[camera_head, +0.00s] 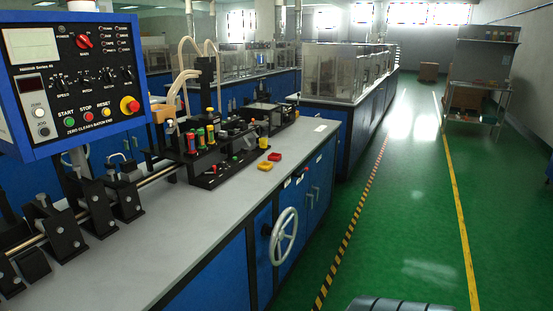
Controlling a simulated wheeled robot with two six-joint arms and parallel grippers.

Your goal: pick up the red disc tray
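A small red tray-like piece (274,157) lies on the grey workbench top (190,228), near its right edge, just right of the bench machine. It is too small to tell whether discs are in it. A similar small yellow piece (265,166) lies close beside it, slightly nearer and to the left. Neither of my grippers shows in the head view.
The bench machine (208,170) carries coloured spools and fittings. A blue control panel (70,80) rises at left above black roller brackets (95,208). A handwheel (284,236) sticks out from the bench front. The green floor (400,220) right of the bench is open.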

